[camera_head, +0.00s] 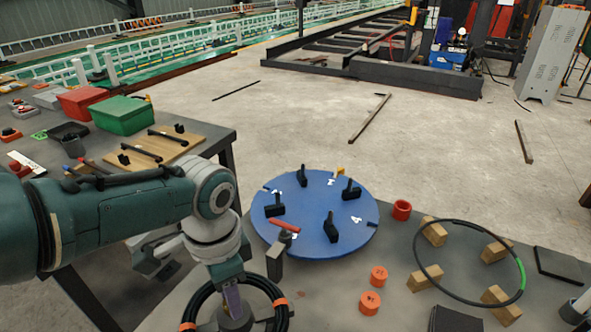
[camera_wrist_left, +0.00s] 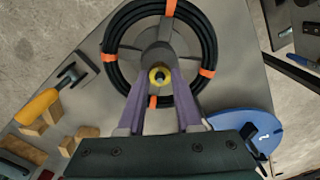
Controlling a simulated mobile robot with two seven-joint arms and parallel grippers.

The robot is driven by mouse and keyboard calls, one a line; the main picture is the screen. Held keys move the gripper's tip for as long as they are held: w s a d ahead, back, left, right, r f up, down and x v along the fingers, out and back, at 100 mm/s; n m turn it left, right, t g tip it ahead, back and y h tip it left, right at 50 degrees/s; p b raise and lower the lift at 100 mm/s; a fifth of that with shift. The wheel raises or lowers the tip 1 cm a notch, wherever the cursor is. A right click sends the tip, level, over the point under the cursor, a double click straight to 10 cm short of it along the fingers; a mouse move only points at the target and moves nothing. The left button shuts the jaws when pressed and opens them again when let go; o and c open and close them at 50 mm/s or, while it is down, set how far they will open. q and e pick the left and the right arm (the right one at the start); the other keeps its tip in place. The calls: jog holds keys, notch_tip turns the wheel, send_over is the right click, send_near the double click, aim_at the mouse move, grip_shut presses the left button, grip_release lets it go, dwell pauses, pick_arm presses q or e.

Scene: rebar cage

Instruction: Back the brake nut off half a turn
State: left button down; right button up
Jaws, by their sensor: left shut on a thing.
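The brake nut (camera_wrist_left: 159,76) shows in the left wrist view as a small yellow ring with a dark centre. It sits on the hub of a reel holding a coil of black cable (camera_wrist_left: 123,80) with orange bands. My left gripper (camera_wrist_left: 160,82) has its purple fingers on either side of the nut, closed on it from above. In the head view my left gripper (camera_head: 233,300) reaches down into the middle of the coil (camera_head: 199,300) at the bottom edge; the nut is hidden there. My right gripper is not clearly seen.
A blue disc (camera_head: 325,240) with several black clamps lies just beyond the reel. A red-handled clamp (camera_head: 284,227) stands at its near edge. Orange cylinders (camera_head: 379,275) and a black ring on wooden blocks (camera_head: 435,232) lie to the right. A side bench (camera_head: 222,138) stands left.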

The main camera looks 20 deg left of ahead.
pick_arm(q)
jog(key=shift+n, duration=1.5)
jog(key=shift+r, duration=0.1)
jog(key=c, duration=0.6)
grip_release()
notch_tip(320, 180, up, 10)
jog(key=p, duration=0.6)
